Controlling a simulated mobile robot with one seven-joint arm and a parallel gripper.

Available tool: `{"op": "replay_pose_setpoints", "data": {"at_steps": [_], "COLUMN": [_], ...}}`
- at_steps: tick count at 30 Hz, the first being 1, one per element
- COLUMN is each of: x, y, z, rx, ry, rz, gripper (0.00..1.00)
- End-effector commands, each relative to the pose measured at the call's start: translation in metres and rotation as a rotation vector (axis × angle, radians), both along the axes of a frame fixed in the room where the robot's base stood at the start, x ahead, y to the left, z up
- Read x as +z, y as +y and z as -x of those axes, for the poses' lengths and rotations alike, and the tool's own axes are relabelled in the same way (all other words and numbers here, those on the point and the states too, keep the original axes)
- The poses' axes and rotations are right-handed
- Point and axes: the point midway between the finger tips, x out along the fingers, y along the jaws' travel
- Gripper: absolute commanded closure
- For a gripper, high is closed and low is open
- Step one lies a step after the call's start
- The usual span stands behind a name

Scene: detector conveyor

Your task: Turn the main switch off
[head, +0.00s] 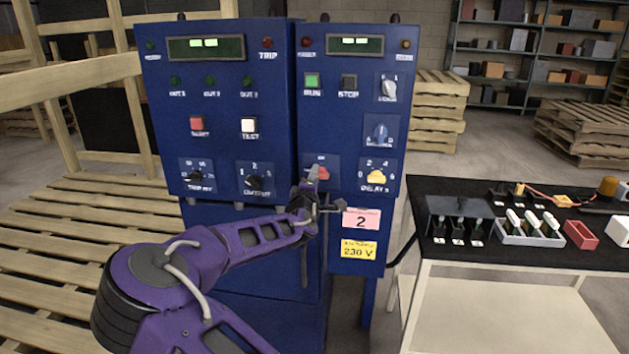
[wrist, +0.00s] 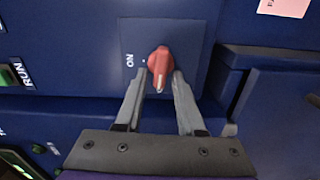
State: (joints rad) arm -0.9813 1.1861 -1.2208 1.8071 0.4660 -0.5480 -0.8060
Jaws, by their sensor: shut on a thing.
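The main switch is a red rotary knob (head: 322,173) on the lower part of the right-hand blue panel. In the wrist view the knob (wrist: 160,62) sits on a blue plate, between the tips of my gripper (wrist: 160,76). Its long side runs up and down in that picture, with a pale mark at the lower end. The "ON" label (wrist: 130,60) is to its left, not in line with the mark. An OFF label is not readable. In the head view my gripper (head: 312,180) is at the knob, shut on it and partly covering it.
The yellow delay knob (head: 376,177) is just right of the switch. The pink "2" label (head: 361,220) and yellow 230 V label (head: 359,249) are below. The left blue panel (head: 217,140) carries more knobs and buttons. A black-topped table (head: 480,266) with small parts stands at right.

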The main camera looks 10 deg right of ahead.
Motion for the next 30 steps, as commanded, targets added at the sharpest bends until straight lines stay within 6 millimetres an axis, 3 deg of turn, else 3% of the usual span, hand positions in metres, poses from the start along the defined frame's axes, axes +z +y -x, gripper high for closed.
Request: {"op": "replay_pose_setpoints", "data": {"at_steps": [21, 22, 24, 30], "x": [-0.0025, -0.0026, -0.0025, -0.0017], "y": [-0.0026, -0.0026, -0.0026, -0.0013], "z": [0.0010, 0.0011, 0.0010, 0.0006], "rx": [-0.006, -0.006, -0.006, -0.003], "ry": [0.027, 0.028, 0.027, 0.026], "rz": [0.072, 0.072, 0.071, 0.072], "gripper": [1.00, 0.60, 0.51, 0.51]}}
